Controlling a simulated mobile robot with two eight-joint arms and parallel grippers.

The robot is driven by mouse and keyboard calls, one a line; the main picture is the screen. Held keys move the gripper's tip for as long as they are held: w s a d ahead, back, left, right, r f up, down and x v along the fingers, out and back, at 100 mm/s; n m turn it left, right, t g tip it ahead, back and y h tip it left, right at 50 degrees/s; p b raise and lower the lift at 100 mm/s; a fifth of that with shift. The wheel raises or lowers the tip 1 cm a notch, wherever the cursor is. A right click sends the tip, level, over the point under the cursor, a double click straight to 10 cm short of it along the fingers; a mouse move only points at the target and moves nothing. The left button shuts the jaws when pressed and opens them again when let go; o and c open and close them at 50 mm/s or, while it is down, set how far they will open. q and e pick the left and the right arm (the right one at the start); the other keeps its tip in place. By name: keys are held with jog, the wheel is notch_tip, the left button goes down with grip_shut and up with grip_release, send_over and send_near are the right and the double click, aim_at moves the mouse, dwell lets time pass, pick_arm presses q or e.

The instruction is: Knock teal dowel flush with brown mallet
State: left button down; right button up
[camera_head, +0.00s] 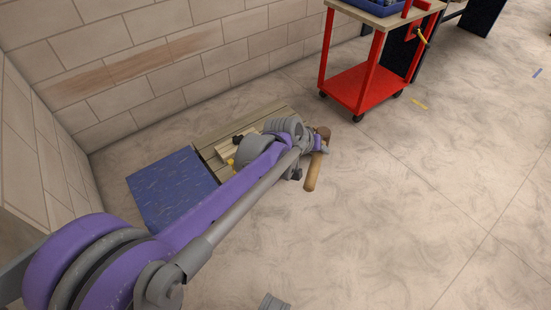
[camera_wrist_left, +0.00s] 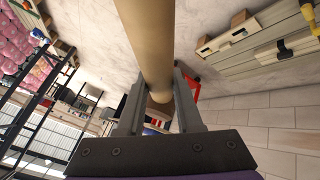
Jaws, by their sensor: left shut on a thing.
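My left gripper (camera_head: 318,143) is shut on the brown mallet, whose wooden handle (camera_head: 312,174) points down and toward the front in the head view. The mallet's darker head (camera_head: 323,132) shows just beyond the gripper. In the left wrist view the handle (camera_wrist_left: 148,45) runs between the two grey fingers of the left gripper (camera_wrist_left: 160,100). A pale wooden block (camera_head: 226,154) lies on the slatted boards left of the gripper, partly hidden by my arm. I cannot make out a teal dowel in either view. A grey piece at the bottom edge, possibly my right gripper (camera_head: 273,301), is mostly cut off.
The slatted wooden platform (camera_head: 205,128) lies by the brick wall, beside a blue mat (camera_head: 170,190). A black and yellow tool (camera_wrist_left: 286,50) lies by the block. A red cart (camera_head: 362,88) stands behind to the right.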

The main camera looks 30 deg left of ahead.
pick_arm(q)
jog(key=shift+r+p, duration=1.9)
jog(key=shift+r, duration=0.7)
jog(key=shift+f, duration=0.1)
